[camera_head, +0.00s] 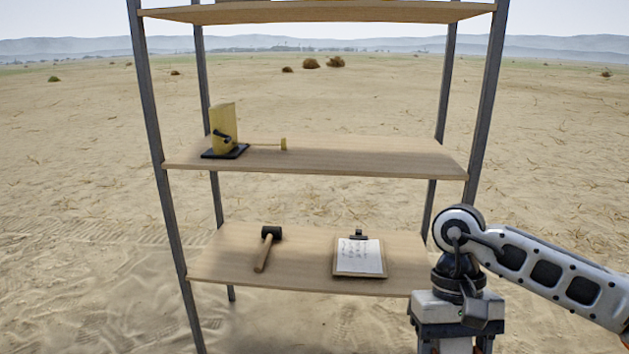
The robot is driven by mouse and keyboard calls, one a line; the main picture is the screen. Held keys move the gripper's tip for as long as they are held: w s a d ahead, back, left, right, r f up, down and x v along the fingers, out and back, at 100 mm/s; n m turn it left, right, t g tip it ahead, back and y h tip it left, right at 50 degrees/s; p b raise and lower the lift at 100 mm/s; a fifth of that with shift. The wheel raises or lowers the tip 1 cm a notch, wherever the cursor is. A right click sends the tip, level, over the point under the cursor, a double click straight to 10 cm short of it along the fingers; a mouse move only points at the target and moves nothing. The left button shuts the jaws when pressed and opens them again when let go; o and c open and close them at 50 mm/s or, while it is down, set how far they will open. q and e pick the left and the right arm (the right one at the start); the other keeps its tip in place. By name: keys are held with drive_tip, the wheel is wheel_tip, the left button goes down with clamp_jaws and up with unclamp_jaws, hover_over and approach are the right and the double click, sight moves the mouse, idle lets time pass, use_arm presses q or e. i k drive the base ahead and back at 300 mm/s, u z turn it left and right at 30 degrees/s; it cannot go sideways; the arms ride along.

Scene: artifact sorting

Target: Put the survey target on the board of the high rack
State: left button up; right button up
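A yellow upright plate on a flat black base (224,128) stands at the left end of the middle board (370,158) of the rack. It has a dark knob on its front and a thin yellow rod with a small end piece pointing right. It looks like the survey target, though I cannot be sure. My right arm comes in from the right and bends down at the rack's lower right. The end of that arm is cut off by the bottom edge, so its fingertips are hidden. My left gripper is not in view.
The lower board (310,277) carries a dark-headed mallet (266,248) and a clipboard with paper (360,257). The top board (320,11) shows only its front and underside. Grey posts stand at the corners. The middle board is clear on the right.

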sight(307, 155)
drive_tip(key=u, duration=1)
drive_tip(key=i, duration=1.1)
drive_tip(key=z, duration=0.15)
